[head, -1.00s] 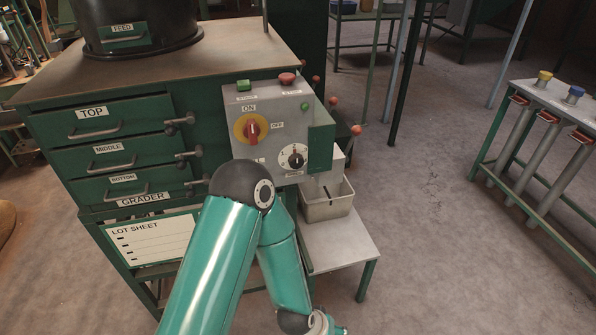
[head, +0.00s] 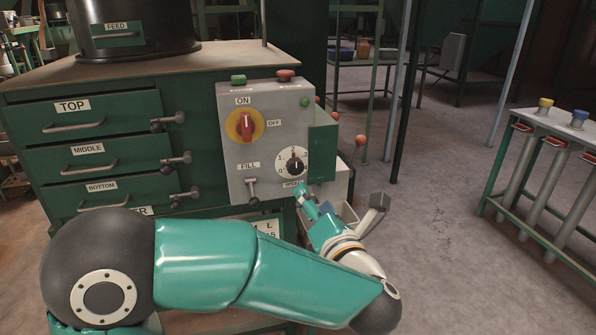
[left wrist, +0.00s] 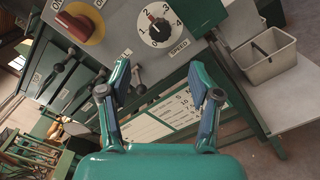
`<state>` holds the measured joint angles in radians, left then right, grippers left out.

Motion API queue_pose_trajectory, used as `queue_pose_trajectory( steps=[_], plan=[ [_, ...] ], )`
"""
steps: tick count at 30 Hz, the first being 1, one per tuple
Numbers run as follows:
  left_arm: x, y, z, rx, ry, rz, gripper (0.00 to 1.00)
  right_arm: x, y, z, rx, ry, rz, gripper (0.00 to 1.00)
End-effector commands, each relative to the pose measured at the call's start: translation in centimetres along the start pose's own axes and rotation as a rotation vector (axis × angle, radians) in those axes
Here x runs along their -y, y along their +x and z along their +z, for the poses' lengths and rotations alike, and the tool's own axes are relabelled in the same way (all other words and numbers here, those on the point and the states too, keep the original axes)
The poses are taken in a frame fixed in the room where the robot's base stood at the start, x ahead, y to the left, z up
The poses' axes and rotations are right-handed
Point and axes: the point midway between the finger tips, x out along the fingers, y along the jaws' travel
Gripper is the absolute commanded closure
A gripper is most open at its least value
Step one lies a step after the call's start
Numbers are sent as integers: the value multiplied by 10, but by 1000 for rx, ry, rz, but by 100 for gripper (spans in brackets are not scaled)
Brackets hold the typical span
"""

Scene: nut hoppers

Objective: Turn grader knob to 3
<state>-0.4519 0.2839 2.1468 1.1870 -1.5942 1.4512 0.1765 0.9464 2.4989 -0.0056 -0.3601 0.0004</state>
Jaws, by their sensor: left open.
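The grader knob (head: 291,161) is black on a round white numbered dial, low on the right of the grey control panel (head: 268,110). It also shows at the top of the left wrist view (left wrist: 157,25). Its reddish pointer mark seems to face near 2, but this is small to read. My left gripper (head: 342,195) is open and empty, below and to the right of the knob in the head view. In the left wrist view its spread fingers (left wrist: 159,72) are below the dial and apart from it. My right gripper is not in view.
A red switch on a yellow disc (head: 245,125) is above left of the knob. A FILL lever (head: 252,188) is beside it at lower left. A green box (head: 322,150) juts out at right. A grey bin (left wrist: 265,60) stands on a low shelf.

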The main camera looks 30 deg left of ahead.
Motion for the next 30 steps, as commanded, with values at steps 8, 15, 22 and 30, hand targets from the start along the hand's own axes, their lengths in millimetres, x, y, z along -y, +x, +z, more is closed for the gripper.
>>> queue_pose_trajectory(
  steps=[8,15,22,30],
  plan=[
    [-1,63,-1,-4,4,3,37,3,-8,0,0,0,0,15],
    [0,107,-1,-2,5,1,37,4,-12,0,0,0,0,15],
    [1,126,0,1,4,-2,37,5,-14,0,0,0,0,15],
    [2,128,0,2,4,-3,37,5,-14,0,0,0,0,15]
  ],
)
